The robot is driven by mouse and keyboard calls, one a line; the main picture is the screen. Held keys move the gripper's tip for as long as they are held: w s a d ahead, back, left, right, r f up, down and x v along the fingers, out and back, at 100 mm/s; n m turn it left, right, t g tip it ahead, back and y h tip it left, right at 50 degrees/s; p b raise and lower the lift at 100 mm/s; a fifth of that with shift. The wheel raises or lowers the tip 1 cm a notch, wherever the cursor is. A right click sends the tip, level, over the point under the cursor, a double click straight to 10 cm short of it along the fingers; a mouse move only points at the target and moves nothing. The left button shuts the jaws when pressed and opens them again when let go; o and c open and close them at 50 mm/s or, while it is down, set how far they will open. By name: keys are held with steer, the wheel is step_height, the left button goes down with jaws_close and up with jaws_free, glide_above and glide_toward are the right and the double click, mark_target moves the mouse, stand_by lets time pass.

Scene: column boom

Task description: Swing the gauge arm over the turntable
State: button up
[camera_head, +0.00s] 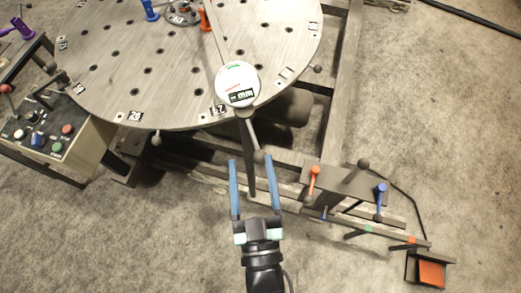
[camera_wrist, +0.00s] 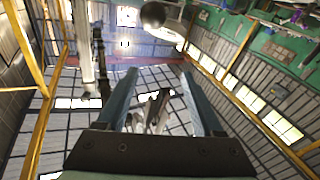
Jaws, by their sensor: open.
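The round wooden turntable (camera_head: 175,95), dotted with holes, fills the upper left of the head view. A narrow bar, seemingly the gauge arm (camera_head: 217,45), crosses it toward a white round cap or dial (camera_head: 238,83) at its near rim. In the wrist view a dark ball (camera_wrist: 153,14) shows beyond and above the open fingertips (camera_wrist: 158,71). Contact is not visible.
A control box (camera_head: 45,135) with buttons stands at left. A rail frame with an orange-topped lever (camera_head: 314,177) and a blue-topped lever (camera_head: 380,194) lies right of my gripper. An orange pedal (camera_head: 431,273) is at lower right. Open floor lies at far right.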

mark_target(261, 158)
steer(key=s+d+f+g, duration=0.1)
steer(key=s+d+f, duration=0.2)
steer(key=s+f, duration=0.4)
steer(key=shift+n, duration=0.3)
steer(key=w, duration=0.4)
steer(key=w+a+p, duration=0.1)
steer(key=w, duration=0.3)
steer(key=w+r, duration=0.1)
steer(key=w, duration=0.3)
steer(key=shift+w+a+r, duration=0.1)
steer(key=shift+a, duration=0.05)
jaws_close()
stand_by(0.5)
